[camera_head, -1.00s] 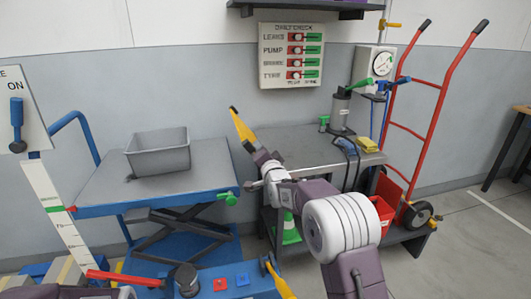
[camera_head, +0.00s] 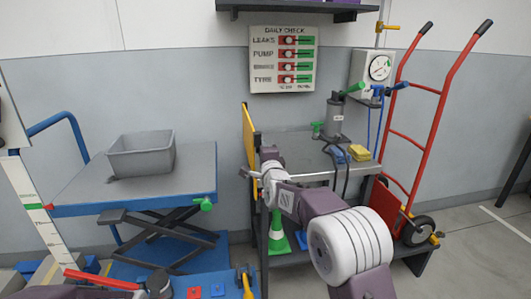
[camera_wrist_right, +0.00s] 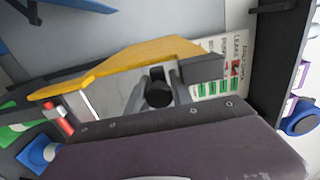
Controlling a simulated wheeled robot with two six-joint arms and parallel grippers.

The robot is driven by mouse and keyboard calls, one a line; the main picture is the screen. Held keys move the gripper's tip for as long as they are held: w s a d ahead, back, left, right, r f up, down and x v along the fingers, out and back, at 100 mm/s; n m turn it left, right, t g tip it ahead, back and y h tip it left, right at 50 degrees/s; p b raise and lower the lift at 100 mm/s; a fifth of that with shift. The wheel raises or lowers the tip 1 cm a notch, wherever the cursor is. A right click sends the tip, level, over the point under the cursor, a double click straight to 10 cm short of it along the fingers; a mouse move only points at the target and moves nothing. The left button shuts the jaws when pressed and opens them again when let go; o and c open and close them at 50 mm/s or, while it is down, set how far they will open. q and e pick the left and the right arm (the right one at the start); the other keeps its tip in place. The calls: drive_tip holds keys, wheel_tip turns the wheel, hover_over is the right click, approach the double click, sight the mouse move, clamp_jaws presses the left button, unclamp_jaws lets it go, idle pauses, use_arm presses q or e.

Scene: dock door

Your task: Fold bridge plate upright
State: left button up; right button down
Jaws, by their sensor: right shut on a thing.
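The bridge plate (camera_head: 249,140) shows in the head view as a narrow, steep yellow-edged panel between the blue lift table and the grey bench. It stands close to vertical, seen nearly edge-on. My right gripper (camera_head: 254,176) is at its lower part. In the right wrist view the plate (camera_wrist_right: 130,66) has a broad yellow edge, and my right gripper (camera_wrist_right: 158,92) is shut around a dark round part in front of it. The plate's lower edge and hinge are hidden.
The blue lift table (camera_head: 90,190) at left carries a grey bin (camera_head: 142,155). The bench (camera_head: 295,143) at right holds a pump (camera_head: 335,118) and a yellow block (camera_head: 360,153). A green cone (camera_head: 278,232) stands below. A red hand truck (camera_head: 425,130) leans behind at right.

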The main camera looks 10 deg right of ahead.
idle(0.5)
drive_tip(key=c, duration=1.2)
unclamp_jaws()
drive_tip(key=shift+d, duration=0.1)
drive_tip(key=shift+o, duration=0.2)
drive_tip(key=shift+s, duration=0.1)
drive_tip(key=s, duration=0.9)
drive_tip(key=shift+d, duration=0.15)
